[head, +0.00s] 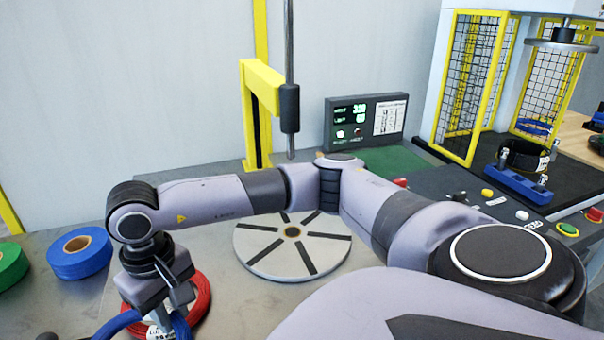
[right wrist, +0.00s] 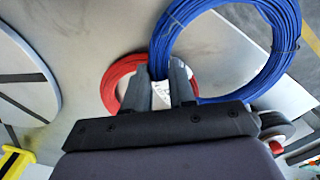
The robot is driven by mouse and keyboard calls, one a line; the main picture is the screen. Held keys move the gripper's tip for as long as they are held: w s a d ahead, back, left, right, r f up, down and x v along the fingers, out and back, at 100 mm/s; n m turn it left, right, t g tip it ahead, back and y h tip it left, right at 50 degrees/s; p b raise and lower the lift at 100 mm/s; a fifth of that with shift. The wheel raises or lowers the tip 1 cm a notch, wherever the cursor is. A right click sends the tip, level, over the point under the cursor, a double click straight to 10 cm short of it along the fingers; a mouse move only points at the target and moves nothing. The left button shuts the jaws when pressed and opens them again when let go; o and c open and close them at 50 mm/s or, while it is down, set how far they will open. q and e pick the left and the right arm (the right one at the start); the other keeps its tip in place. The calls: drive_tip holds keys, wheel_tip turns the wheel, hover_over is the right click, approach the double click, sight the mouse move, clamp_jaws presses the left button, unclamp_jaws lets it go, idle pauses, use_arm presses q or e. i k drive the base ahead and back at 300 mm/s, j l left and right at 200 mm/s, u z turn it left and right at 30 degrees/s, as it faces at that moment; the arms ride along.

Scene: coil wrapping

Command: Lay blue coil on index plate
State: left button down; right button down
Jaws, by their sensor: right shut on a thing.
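The blue coil (head: 118,324) shows only in part at the bottom left of the head view. In the right wrist view the blue coil (right wrist: 222,92) is a large ring to the upper right. My right gripper (head: 165,325) is shut on the coil's near side, with a white label between the fingers (right wrist: 160,85). The index plate (head: 263,252), a pale round disc with dark radial slots, lies right of the gripper with nothing on it. Its edge shows at the left of the wrist view (right wrist: 25,55). My left gripper is out of view.
A red coil (head: 203,296) lies on the table below the blue coil. Rolls of blue tape (head: 80,262) and green tape (head: 10,265) are at the left. A yellow post (head: 262,78) with a vertical rod (head: 289,105) stands behind the plate. A caged press (head: 470,90) is at the right.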

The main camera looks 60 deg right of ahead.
sight(292, 232)
drive_tip(key=k+l, duration=0.1)
drive_tip(key=l, duration=0.35)
drive_tip(key=k+l, duration=0.1)
drive_tip(key=l, duration=0.75)
drive_tip(key=k+z, duration=0.05)
drive_tip(key=k, duration=0.05)
